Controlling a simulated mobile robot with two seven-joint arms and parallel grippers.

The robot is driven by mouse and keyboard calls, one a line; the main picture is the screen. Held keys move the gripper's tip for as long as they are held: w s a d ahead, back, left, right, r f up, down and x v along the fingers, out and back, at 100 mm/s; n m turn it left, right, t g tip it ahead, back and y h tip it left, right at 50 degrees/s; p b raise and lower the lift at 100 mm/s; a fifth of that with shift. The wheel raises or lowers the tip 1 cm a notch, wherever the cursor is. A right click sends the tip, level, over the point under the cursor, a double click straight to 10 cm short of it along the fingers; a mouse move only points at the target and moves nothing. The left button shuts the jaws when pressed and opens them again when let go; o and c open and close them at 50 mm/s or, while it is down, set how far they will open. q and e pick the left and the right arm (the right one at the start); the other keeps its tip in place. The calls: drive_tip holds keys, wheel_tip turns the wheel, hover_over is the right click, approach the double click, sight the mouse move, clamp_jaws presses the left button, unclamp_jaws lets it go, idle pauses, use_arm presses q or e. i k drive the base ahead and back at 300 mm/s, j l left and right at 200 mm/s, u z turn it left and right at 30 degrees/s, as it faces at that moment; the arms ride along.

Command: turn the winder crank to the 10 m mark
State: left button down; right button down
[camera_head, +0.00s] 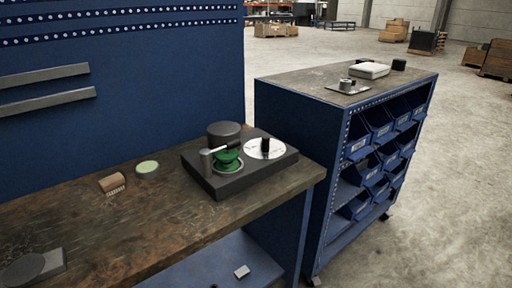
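The winder (238,184) is a dark, flat box on the wooden workbench (140,215), near its right end. A green spool (227,160) sits on its top. A light metal crank arm (214,150) lies over the spool, with a grey upright post or handle (206,162) at its left end. A white round dial (256,152) with a black upright piece (265,144) is on the right part of the box. The dial's marks are too small to read. A dark cylinder (223,129) stands behind the spool. Neither of my grippers is in view.
A small brown brush (112,183) and a round green-topped tin (147,168) lie left of the winder. A dark round object (24,270) is at the front left. A blue panel (130,90) rises behind the bench. A blue bin cabinet (295,160) stands to the right.

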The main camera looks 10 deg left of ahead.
sight(265, 142)
drive_tip(key=i+l+u, duration=0.1)
drive_tip(key=u, duration=0.35)
drive_tip(key=l+u, duration=0.45)
drive_tip(key=i+l+u, duration=0.2)
drive_tip(key=l+u, duration=0.2)
drive_tip(key=l, duration=0.2)
drive_tip(key=l+u, duration=0.2)
drive_tip(key=l, duration=1.35)
drive_tip(key=k+l+u, duration=0.1)
drive_tip(key=l, duration=0.65)
